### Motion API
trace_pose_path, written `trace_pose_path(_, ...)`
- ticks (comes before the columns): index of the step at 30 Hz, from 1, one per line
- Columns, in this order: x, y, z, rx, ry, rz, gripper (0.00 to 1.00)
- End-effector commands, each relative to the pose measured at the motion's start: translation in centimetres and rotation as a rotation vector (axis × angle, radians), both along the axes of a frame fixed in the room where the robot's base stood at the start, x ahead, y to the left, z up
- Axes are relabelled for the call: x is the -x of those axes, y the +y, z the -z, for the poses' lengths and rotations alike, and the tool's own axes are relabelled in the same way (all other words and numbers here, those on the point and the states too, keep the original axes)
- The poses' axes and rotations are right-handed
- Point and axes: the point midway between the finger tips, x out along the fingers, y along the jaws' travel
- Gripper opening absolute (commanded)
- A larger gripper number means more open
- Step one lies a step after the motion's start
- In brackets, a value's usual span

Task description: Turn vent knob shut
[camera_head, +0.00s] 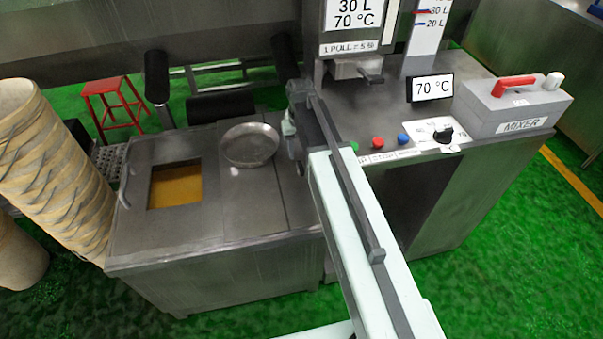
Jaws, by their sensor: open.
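A black knob (443,134) sits on a white dial plate (428,130) on the front of the steel counter at the right. The plate's markings are too small to read, so I cannot tell whether this is the vent knob or how it is set. My gripper (291,124) is at the far end of my pale arm, left of the knob and well apart from it. It is open, near the counter's left edge, and partly hidden by my own arm. I see nothing held in it.
Green, red (378,143) and blue (403,138) buttons line the counter front. A grey mixer box (512,108) with a red lever stands right of the knob. A metal bowl (250,144) rests on the steel unit at left. Stacked tan baskets (50,160) stand far left.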

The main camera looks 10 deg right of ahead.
Motion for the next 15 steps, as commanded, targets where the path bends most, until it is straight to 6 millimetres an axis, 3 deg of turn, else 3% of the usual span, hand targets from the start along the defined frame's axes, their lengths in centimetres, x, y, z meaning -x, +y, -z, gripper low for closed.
trace_pose_path(5, 0.1, -0.1, 1.2, 0.0, 0.0, 0.001, 0.44)
trace_pose_path(15, 0.1, -0.1, 7.0, 0.0, 0.0, 0.002, 0.44)
